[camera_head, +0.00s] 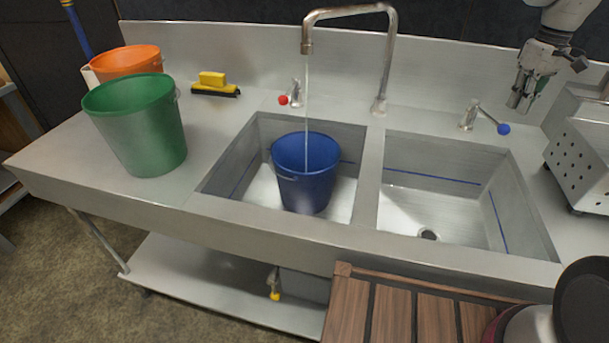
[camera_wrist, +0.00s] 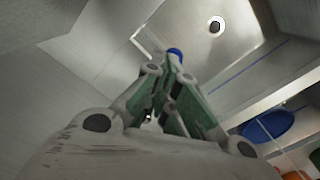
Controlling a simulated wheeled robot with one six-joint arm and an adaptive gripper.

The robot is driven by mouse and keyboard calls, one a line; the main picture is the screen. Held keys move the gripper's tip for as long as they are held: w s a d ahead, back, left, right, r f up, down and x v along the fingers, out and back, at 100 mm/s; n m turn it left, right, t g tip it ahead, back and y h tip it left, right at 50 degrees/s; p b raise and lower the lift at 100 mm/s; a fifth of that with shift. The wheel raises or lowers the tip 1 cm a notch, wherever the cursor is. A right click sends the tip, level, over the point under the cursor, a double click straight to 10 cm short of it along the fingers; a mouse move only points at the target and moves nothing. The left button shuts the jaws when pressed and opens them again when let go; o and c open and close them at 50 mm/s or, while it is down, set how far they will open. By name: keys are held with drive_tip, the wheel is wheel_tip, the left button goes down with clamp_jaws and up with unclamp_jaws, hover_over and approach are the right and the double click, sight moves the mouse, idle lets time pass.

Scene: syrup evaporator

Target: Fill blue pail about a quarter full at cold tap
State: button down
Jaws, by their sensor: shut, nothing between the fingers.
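The blue pail (camera_head: 306,185) stands upright in the left basin, under the spout (camera_head: 307,47). A thin stream of water (camera_head: 306,95) falls from the spout into it; I cannot tell the level inside. The pail also shows at the right of the wrist view (camera_wrist: 268,126). The cold tap, a lever with a blue knob (camera_head: 503,128), is on the deck behind the right basin. My gripper (camera_head: 520,101) is shut and empty, above and a little right of that knob. In the wrist view the blue knob (camera_wrist: 175,52) shows just beyond my fingertips (camera_wrist: 172,72).
The red-knobbed tap (camera_head: 284,100) is behind the left basin. The right basin (camera_head: 440,195) is empty. A green pail (camera_head: 145,135), an orange pail (camera_head: 125,62) and a yellow brush (camera_head: 213,82) are at left. A perforated metal box (camera_head: 580,165) stands at right, near my gripper.

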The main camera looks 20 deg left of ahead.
drive_tip(key=d+f, duration=0.3)
drive_tip(key=f, duration=0.3)
drive_tip(key=shift+w+d, duration=0.35)
drive_tip(key=shift+w, duration=0.05)
idle(6.4)
drive_tip(key=shift+s+a, duration=0.7)
drive_tip(key=shift+a, duration=0.25)
